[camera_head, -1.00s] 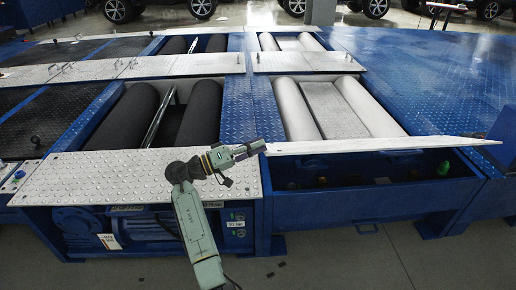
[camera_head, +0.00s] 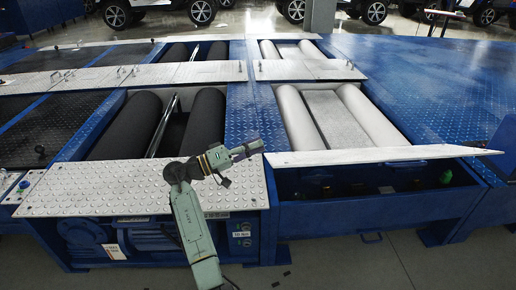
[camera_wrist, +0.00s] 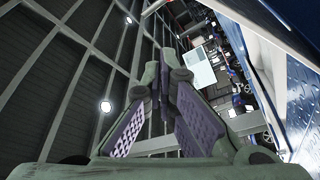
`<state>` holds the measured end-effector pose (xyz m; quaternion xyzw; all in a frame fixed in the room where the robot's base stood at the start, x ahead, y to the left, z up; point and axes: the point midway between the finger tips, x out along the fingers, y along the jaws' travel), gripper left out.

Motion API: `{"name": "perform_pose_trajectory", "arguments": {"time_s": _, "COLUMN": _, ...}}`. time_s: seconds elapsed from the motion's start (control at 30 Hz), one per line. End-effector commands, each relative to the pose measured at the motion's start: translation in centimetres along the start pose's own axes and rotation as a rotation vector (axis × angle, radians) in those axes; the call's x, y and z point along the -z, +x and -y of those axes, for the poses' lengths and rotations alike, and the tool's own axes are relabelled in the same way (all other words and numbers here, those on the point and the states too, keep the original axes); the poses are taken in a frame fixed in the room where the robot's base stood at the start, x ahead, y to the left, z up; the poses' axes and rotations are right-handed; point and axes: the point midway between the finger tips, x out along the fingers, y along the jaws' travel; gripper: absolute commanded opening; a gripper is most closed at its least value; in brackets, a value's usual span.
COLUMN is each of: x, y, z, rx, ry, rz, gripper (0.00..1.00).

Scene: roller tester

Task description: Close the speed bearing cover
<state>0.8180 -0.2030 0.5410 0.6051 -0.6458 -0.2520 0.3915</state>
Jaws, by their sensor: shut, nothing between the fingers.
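The speed bearing cover (camera_head: 380,154) is a long pale metal plate at the front right of the tester in the head view. It stands partly open, tilted over a blue compartment (camera_head: 370,212) whose dark inside shows below its edge. A green item (camera_head: 445,178) inside is partly hidden by the cover. My gripper (camera_head: 262,146) is at the cover's left end, pointing right; I cannot tell whether it touches. In the wrist view my gripper's fingers (camera_wrist: 164,62) come together at the tips with nothing between them.
A closed studded plate (camera_head: 110,188) lies left of my gripper. Dark rollers (camera_head: 203,122) and pale rollers (camera_head: 367,118) lie behind. A blue checkered deck (camera_head: 440,80) spreads right. The wrist view shows a ceiling lamp (camera_wrist: 105,106) and roof beams.

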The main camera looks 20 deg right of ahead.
Motion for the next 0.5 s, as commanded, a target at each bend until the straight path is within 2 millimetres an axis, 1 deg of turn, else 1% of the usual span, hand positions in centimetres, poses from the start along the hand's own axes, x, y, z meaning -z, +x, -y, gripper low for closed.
{"name": "perform_pose_trajectory", "arguments": {"time_s": 0.03, "x": 0.0, "y": -1.5, "z": 0.3, "rx": 0.002, "ry": -0.004, "rz": -0.003, "gripper": 0.0}}
{"name": "perform_pose_trajectory", "arguments": {"time_s": 0.2, "x": 0.1, "y": -5.0, "z": 0.8, "rx": 0.002, "ry": -0.002, "rz": -0.002, "gripper": 0.0}}
{"name": "perform_pose_trajectory", "arguments": {"time_s": 0.33, "x": 0.1, "y": -6.7, "z": 1.0, "rx": 0.001, "ry": -0.002, "rz": 0.0, "gripper": 0.0}}
{"name": "perform_pose_trajectory", "arguments": {"time_s": 0.5, "x": 0.0, "y": -7.6, "z": 1.2, "rx": 0.0, "ry": -0.001, "rz": 0.001, "gripper": 0.0}}
